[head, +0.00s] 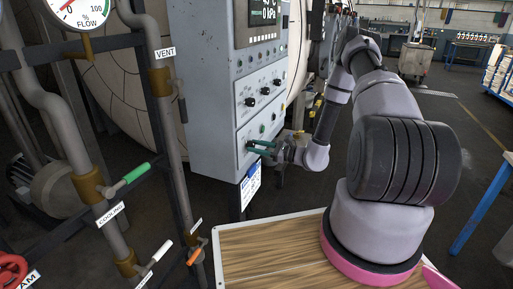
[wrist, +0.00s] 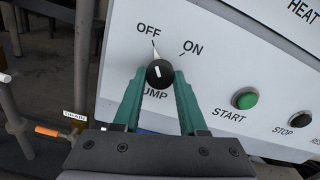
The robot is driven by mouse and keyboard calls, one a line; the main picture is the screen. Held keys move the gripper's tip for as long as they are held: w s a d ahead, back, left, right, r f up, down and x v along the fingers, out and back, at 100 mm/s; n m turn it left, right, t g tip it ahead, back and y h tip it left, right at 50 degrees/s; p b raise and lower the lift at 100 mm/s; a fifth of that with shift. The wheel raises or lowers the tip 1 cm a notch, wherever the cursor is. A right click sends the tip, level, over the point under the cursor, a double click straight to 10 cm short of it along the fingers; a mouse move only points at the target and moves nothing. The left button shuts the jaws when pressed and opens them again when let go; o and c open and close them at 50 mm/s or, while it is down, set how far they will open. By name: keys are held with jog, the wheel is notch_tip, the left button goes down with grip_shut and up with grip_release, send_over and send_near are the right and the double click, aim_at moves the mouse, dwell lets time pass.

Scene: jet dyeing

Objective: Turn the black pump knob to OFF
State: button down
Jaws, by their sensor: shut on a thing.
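The black pump knob (wrist: 160,74) is on the grey control panel (wrist: 225,60) in the wrist view, above the PUMP label, which is partly hidden. OFF is printed to its upper left and ON to its upper right. The knob's white pointer is directed up and slightly left, toward the OFF mark. My gripper (wrist: 160,80) has its green fingers on either side of the knob, shut on it. In the head view my gripper (head: 259,147) reaches the lower left of the panel, and its fingers largely hide the knob.
A green START button (wrist: 244,98) and a black STOP button (wrist: 299,119) are right of the knob. Pipes with a green-handled valve (head: 136,173), a white-handled valve (head: 160,252) and an orange handle (head: 194,257) stand left of the cabinet. Open floor lies to the right.

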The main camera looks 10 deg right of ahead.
jog(key=shift+c, duration=2.2)
grip_release()
jog(key=v, duration=1.1)
